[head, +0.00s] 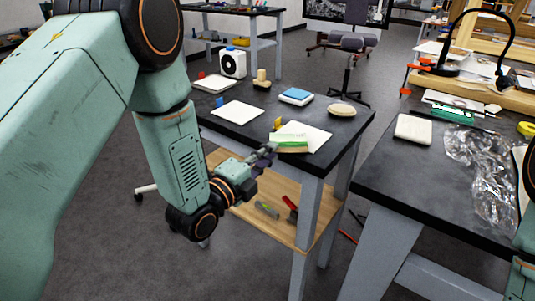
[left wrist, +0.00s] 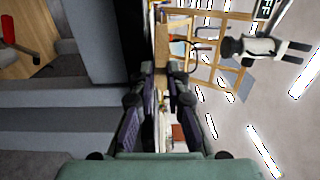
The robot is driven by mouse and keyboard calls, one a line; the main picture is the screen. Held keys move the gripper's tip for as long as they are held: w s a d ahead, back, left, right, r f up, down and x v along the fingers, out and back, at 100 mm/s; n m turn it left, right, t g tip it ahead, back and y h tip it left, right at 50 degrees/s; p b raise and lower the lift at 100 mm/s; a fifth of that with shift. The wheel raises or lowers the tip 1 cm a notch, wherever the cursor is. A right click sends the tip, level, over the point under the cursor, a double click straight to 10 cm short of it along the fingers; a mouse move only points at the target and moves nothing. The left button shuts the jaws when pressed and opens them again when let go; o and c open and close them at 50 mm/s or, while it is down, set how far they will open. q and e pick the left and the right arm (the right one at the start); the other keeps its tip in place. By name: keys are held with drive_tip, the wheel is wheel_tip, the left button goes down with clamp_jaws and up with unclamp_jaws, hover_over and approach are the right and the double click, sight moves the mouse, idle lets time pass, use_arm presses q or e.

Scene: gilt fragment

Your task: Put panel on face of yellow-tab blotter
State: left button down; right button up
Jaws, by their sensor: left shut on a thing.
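A panel (head: 291,148) with a green and pale face and a tan edge shows at the tip of my left gripper (head: 268,153), which is shut on its left end. The panel overlaps the front left part of a white blotter (head: 317,133) with a yellow tab (head: 278,123) at its left corner. I cannot tell whether the panel touches the blotter. In the left wrist view, my left gripper's fingers (left wrist: 160,90) point away from me; the panel between them is hard to make out. My right gripper is out of view.
Another white blotter (head: 238,113) has a blue tab (head: 219,101); a third (head: 213,84) has a red tab (head: 201,74). A blue-topped block (head: 296,96), an oval pale thing (head: 342,110) and a white fan-like box (head: 232,63) stand behind. A second dark table (head: 395,170) is at right.

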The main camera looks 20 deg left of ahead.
use_arm(q)
drive_tip(key=c, duration=1.6)
unclamp_jaws()
drive_tip(key=shift+w+a+f, duration=0.1)
drive_tip(key=shift+w+f, duration=0.15)
drive_tip(key=shift+o, duration=1.3)
drive_tip(key=shift+s+r, duration=0.1)
drive_tip(key=shift+s, duration=0.05)
drive_tip(key=shift+r, duration=0.1)
drive_tip(key=p+v, duration=0.3)
drive_tip(key=v, duration=0.9)
drive_tip(key=shift+r, duration=0.35)
